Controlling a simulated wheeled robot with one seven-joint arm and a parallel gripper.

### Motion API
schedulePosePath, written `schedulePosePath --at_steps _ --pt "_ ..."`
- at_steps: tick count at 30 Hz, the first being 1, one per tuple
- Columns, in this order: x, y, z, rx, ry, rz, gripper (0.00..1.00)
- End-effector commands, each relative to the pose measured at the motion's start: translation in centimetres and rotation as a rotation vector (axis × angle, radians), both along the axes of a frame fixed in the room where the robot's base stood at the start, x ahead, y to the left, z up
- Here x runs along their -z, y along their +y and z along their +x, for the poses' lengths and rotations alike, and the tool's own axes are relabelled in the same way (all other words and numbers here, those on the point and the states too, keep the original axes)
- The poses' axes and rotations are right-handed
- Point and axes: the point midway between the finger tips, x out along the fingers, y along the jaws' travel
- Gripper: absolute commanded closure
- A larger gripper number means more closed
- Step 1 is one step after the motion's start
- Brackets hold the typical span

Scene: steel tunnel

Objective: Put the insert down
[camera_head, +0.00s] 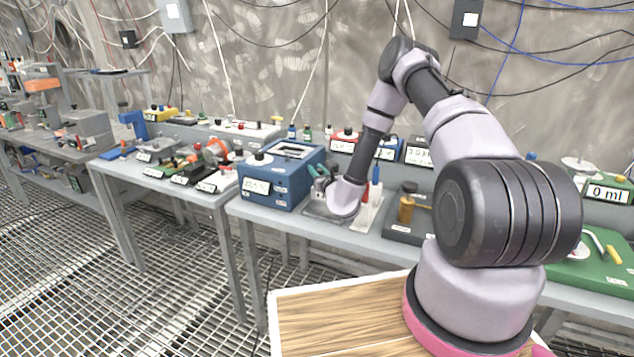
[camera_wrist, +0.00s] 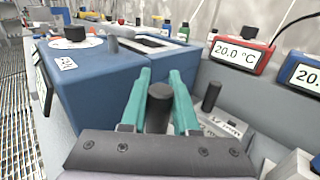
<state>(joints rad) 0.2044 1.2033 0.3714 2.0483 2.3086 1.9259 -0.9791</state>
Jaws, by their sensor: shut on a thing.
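My gripper (camera_wrist: 160,92) has teal fingers shut on a dark round post (camera_wrist: 159,108), which looks like the knob of the insert. The lower part of the insert is hidden behind the dark gripper body in the wrist view. In the head view my gripper (camera_head: 320,182) is just right of the blue box (camera_head: 268,185), above a grey flat plate (camera_head: 318,211) on the bench. I cannot tell whether the insert touches anything. The blue box, also in the wrist view (camera_wrist: 115,85), has a framed opening in its top.
A second dark post (camera_wrist: 212,96) stands on a labelled grey piece just right of my fingers. Red (camera_wrist: 240,53) and blue (camera_wrist: 301,72) display boxes reading 20.0 stand behind. A white rack with a blue-handled tool (camera_head: 370,200) and a brass-coloured part (camera_head: 407,207) stand to the right.

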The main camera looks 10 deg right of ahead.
Motion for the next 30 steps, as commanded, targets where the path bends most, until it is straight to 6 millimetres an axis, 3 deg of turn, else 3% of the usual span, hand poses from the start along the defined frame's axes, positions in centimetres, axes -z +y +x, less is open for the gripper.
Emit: schedulePosePath --at_steps 8,19,20,21,22,30 --pt "3.7 0.0 0.0 0.000 0.001 0.001 1.00" --pt "4.1 0.0 0.0 -0.001 0.000 0.000 1.00" --pt "4.1 0.0 0.0 -0.001 0.000 0.000 0.64" --pt "4.1 0.0 0.0 -0.001 0.000 0.000 0.48" --pt "4.1 0.0 0.0 -0.001 0.000 0.000 0.41" --pt "4.1 0.0 0.0 -0.001 0.001 0.000 0.41"
